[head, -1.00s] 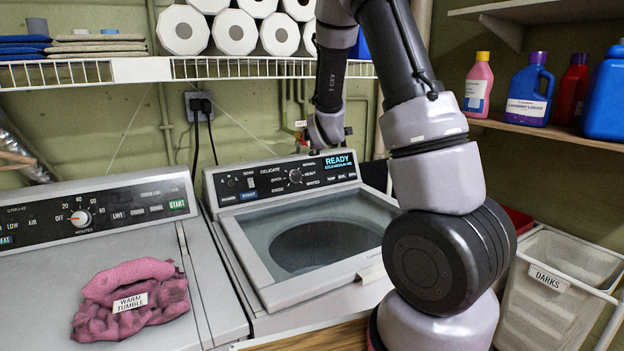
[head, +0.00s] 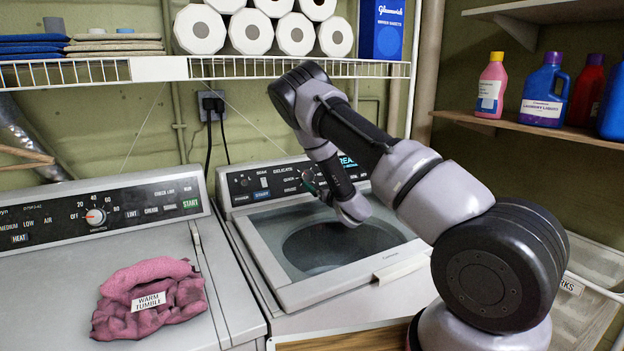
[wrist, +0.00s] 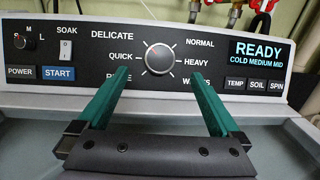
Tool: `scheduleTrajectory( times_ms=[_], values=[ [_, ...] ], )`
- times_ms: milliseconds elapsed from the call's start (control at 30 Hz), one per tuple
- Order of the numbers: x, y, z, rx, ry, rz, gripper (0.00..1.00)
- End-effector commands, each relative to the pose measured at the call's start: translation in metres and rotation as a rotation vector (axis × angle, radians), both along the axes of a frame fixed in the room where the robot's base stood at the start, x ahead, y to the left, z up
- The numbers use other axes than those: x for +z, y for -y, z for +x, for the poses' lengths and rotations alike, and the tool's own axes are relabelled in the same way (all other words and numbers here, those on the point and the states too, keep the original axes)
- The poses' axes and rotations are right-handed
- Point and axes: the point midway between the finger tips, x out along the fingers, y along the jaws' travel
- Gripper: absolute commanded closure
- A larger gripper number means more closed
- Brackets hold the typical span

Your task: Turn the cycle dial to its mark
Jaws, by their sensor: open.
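The cycle dial (wrist: 159,58) is a round silver-grey knob on the washer's black control panel. DELICATE, QUICK, NORMAL and HEAVY are printed around it, with lower labels partly covered. A small line shows at its upper left, too small to read surely. My gripper (wrist: 158,77) is open, its two green fingers spread left and right below the dial, with nothing between them. The fingers look apart from the dial. In the head view my gripper (head: 316,189) is by the washer panel (head: 270,183), and my arm hides part of it.
The washer display (wrist: 258,53) reads READY, COLD MEDIUM MID. A rocker switch (wrist: 66,50) and START button (wrist: 59,73) sit left of the dial. The dryer (head: 60,275) at left bears a pink cloth (head: 150,300). A wire shelf (head: 270,68) with paper rolls hangs above.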

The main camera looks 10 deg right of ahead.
Motion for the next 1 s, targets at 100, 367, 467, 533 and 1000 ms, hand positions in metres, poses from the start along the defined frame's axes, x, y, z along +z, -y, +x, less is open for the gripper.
scheduleTrajectory(
  times_ms=[100, 367, 467, 533, 1000],
  values=[
    [0.0, -0.007, 0.024, 0.002, 0.002, 0.001, 0.0],
    [0.0, -0.016, 0.062, 0.0, -0.001, 0.002, 0.0],
    [0.0, -0.018, 0.07, -0.001, -0.001, 0.003, 0.0],
    [0.0, -0.019, 0.072, -0.001, -0.001, 0.002, 0.0],
    [0.0, -0.019, 0.073, -0.001, -0.002, 0.003, 0.77]
  ],
)
